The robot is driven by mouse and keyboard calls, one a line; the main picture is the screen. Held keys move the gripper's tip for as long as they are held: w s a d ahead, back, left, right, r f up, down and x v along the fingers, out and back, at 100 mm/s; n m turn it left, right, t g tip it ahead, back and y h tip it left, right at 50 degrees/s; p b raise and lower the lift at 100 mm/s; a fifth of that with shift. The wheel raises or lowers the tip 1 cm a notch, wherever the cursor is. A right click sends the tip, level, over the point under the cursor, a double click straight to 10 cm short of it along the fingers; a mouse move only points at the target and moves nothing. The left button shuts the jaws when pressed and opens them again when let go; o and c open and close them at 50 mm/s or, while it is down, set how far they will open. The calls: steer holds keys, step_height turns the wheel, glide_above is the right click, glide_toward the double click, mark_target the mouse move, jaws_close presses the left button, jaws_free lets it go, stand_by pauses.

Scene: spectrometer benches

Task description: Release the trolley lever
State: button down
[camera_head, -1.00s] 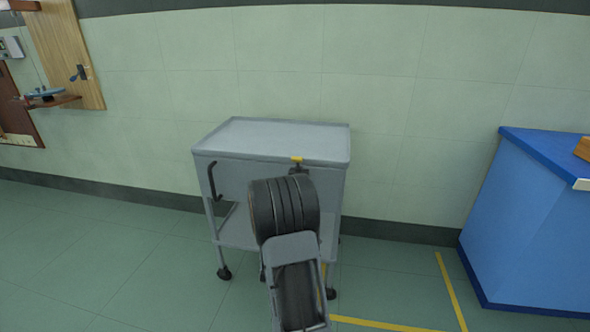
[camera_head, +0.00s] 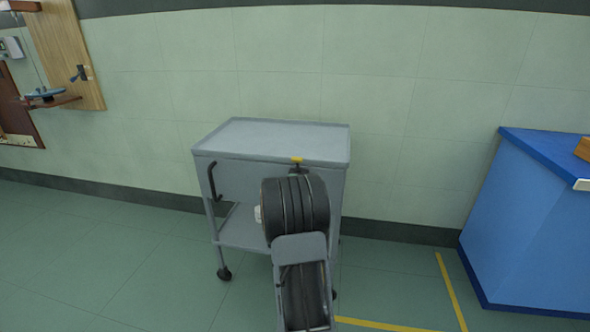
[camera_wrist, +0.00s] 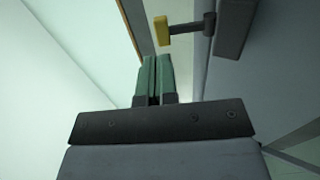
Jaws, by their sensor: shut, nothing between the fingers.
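The grey trolley (camera_head: 285,141) stands against the wall in the head view. Its lever (camera_head: 297,160) has a yellow tip and a dark stem, and sits on the front side just below the top edge. In the wrist view the lever's yellow tip (camera_wrist: 161,30) points left from its dark stem, which joins the trolley's side (camera_wrist: 232,80). My gripper (camera_wrist: 153,59) has green fingers shut together with nothing between them. The yellow tip lies just past the fingertips, with a gap showing between them. In the head view my arm hides the gripper.
A black handle (camera_head: 213,182) sits on the trolley's front left. A blue bench (camera_head: 530,220) stands at the right, with yellow floor tape (camera_head: 451,290) near it. A wooden wall board (camera_head: 78,40) is at upper left. The floor left of the trolley is clear.

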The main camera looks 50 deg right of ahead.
mark_target(297, 161)
steer(key=shift+x, duration=2.5)
